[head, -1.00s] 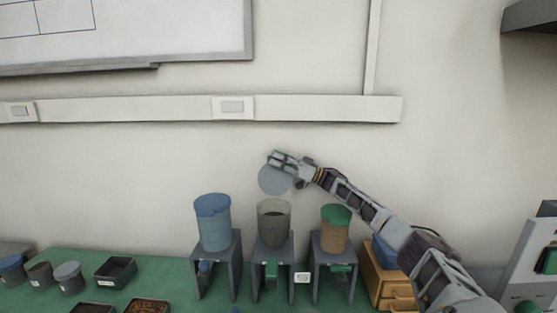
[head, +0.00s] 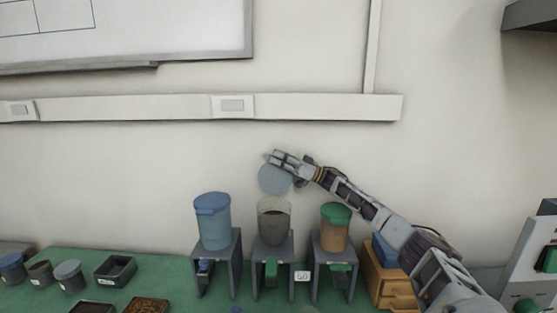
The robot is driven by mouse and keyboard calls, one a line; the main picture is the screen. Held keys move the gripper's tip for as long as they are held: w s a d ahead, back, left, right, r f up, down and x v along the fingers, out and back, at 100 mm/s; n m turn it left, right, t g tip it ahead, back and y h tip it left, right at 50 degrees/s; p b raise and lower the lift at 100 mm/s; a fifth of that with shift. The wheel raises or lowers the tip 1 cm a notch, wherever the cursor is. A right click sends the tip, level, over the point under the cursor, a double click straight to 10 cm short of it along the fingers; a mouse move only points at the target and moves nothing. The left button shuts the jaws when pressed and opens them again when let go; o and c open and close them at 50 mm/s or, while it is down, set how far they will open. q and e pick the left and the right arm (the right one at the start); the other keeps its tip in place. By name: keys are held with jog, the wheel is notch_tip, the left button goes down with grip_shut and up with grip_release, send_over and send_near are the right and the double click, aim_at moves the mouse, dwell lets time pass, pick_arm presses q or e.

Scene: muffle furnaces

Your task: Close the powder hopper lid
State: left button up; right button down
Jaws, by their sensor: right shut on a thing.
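The middle hopper (head: 273,222) is a clear grey cylinder with dark powder in it, on a grey stand, and its top is open. Its round blue-grey lid (head: 274,179) stands raised above and behind the opening, its flat face toward me. My right gripper (head: 272,158) is at the lid's upper edge and is shut on it, with the arm reaching in from the right. Whether the lid touches the hopper's rim is hard to tell. My left gripper is not in view.
A hopper with a blue lid (head: 212,222) stands to the left and one with a green lid (head: 335,226) to the right, both covered. Small jars (head: 69,276) and dark trays (head: 115,271) sit on the green bench at left. A wooden drawer box (head: 388,281) stands at right.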

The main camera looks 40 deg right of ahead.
jog(key=s+a+f+n+g+y+b, duration=0.1)
jog(key=s+a+n+g+b, duration=0.3)
jog(key=n, duration=0.5)
jog(key=shift+s+a+n+y, duration=0.4)
jog(key=shift+s+a+y, duration=0.35)
jog(key=shift+s, duration=0.4)
jog(key=c, duration=1.7)
grip_release()
jog(key=shift+d, duration=0.15)
jog(key=shift+o, duration=0.9)
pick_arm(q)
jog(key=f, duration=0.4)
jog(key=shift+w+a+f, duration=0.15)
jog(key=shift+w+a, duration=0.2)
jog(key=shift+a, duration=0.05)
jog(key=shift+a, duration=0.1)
pick_arm(e)
jog(key=shift+d, duration=0.15)
